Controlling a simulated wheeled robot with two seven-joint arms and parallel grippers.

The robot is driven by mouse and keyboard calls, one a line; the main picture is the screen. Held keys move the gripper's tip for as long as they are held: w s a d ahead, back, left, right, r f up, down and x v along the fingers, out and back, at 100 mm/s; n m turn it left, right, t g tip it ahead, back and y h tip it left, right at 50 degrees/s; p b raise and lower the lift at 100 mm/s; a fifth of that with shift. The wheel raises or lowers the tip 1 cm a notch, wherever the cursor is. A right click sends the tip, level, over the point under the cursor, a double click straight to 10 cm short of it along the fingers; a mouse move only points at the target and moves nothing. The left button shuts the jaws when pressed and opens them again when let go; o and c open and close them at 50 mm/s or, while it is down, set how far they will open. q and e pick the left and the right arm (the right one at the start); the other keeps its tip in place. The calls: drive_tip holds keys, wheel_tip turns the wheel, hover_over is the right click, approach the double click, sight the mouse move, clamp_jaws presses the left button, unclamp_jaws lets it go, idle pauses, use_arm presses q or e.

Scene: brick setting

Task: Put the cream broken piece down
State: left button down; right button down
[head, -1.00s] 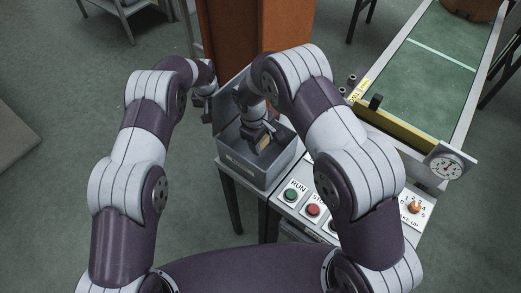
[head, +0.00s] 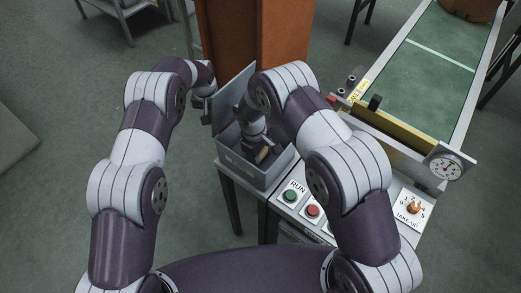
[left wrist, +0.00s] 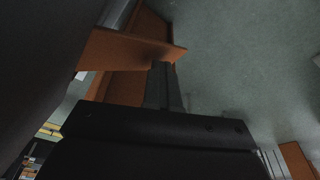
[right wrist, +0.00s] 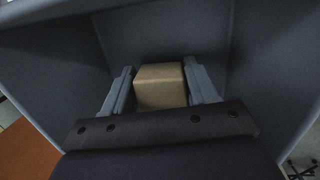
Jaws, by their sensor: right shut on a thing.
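The cream broken piece (right wrist: 160,88) is a tan block between the two fingers of my right gripper (right wrist: 160,95), which is shut on it. My right gripper (head: 258,147) reaches down inside the box walls. Whether the piece touches the box floor cannot be told. My left gripper (left wrist: 166,85) has its fingers close together with nothing seen between them. In the head view it is by the raised lid (head: 234,100), mostly hidden.
A panel with a green RUN button (head: 291,195) and a red button (head: 313,211) stands right of the box. A green conveyor (head: 425,70) lies beyond it. A rust-brown column (head: 255,40) stands close behind the box.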

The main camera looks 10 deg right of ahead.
use_arm(q)
drive_tip(key=shift+s+d+f, duration=0.1)
drive_tip(key=shift+s+f, duration=0.15)
drive_tip(key=shift+f, duration=0.1)
use_arm(e)
drive_tip(key=shift+c, duration=1.4)
unclamp_jaws()
wheel_tip(320, 180, up, 13)
drive_tip(key=a, duration=0.2)
drive_tip(key=s+d+r+m, duration=0.3)
drive_tip(key=s+d, duration=0.1)
drive_tip(key=s, duration=0.2)
drive_tip(key=s+d+r+m+t+y, duration=0.1)
drive_tip(key=s+d+r+m, duration=0.1)
drive_tip(key=s, duration=0.4)
drive_tip(key=s+d+r+m, duration=0.3)
drive_tip(key=s+d+m, duration=0.1)
drive_tip(key=s+d, duration=0.2)
drive_tip(key=shift+s+d+r+y, duration=0.35)
drive_tip(key=shift+s+d+y, duration=0.05)
drive_tip(key=shift+s, duration=0.2)
